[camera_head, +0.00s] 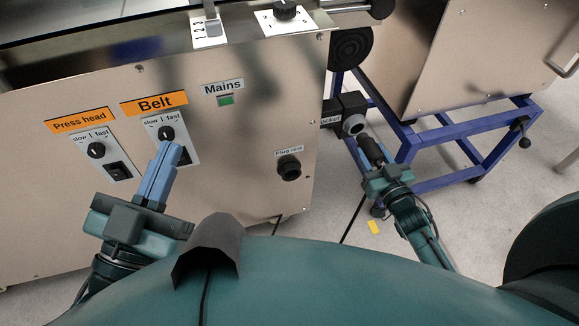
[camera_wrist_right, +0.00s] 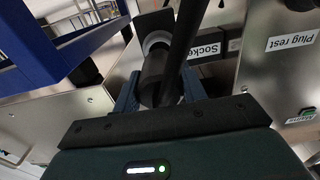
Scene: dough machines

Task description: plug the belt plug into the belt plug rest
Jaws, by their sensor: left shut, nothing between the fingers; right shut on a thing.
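The black belt plug (camera_head: 371,151) is in my right gripper (camera_head: 378,166), which is shut on it. In the right wrist view the plug (camera_wrist_right: 158,82) sits between the fingers, its dark cable crossing the view. The plug points at the grey-ringed socket (camera_head: 354,125) and is close to it; I cannot tell whether they touch. The belt plug rest (camera_head: 289,168) is a black round fitting on the metal panel under a "Plug rest" label, left of the plug. My left gripper (camera_head: 170,148) is shut and empty, in front of the Belt switch plate.
The machine panel (camera_head: 240,150) carries the Belt knob (camera_head: 166,133), the Press head knob (camera_head: 96,150) and a green Mains switch (camera_head: 226,100). A blue frame (camera_head: 440,180) stands behind the right arm. A cable (camera_head: 352,220) hangs toward the floor.

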